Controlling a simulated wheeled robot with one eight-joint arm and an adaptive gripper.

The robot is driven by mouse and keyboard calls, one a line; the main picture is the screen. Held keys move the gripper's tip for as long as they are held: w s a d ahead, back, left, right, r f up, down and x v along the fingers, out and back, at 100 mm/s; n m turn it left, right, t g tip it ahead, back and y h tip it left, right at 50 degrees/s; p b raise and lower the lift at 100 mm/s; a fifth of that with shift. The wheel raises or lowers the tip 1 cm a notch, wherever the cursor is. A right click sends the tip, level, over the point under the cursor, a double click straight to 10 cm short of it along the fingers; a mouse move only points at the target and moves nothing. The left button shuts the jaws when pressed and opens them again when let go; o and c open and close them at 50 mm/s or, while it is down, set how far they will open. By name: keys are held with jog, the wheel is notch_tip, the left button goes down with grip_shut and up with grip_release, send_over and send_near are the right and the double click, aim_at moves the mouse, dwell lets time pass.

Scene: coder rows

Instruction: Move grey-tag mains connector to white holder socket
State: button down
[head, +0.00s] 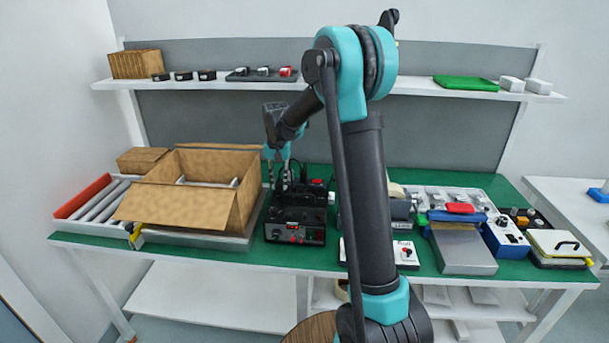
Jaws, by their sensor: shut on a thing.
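My gripper (284,184) points down over the back of the black coder unit (295,234), which has a red display on its front. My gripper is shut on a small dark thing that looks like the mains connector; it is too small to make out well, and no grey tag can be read. A thin dark cable (302,168) curves up just right of the fingers. I cannot tell whether the held piece touches the unit. I cannot pick out the white holder socket with certainty; a white panel with a red and black part (402,253) lies right of the unit, partly behind my arm.
An open cardboard box (190,205) stands close left of the coder unit, beside a red-edged roller tray (88,205). Grey and blue devices (463,248) crowd the bench's right side. A shelf (210,82) with small items runs above. Little green bench top is bare.

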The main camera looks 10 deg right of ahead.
jog(key=shift+r, duration=0.15)
jog(key=shift+r, duration=1.4)
jog(key=shift+r, duration=0.6)
notch_tip(320, 180, up, 4)
jog(key=shift+r, duration=0.25)
jog(key=w+d+r, duration=0.1)
jog(key=w+d, duration=0.1)
jog(key=d, duration=0.7)
jog(key=d+f, duration=0.3)
jog(key=f, duration=0.1)
jog(key=w+d+f, duration=0.1)
jog(key=d+f, duration=0.2)
jog(key=f, duration=0.2)
jog(key=w+d+f, duration=0.1)
jog(key=d+f, duration=0.2)
jog(key=f, duration=0.1)
jog(key=shift+w+d+f, duration=0.15)
jog(key=shift+d+f, duration=0.05)
jog(key=shift+d, duration=0.2)
jog(key=shift+f, duration=0.9)
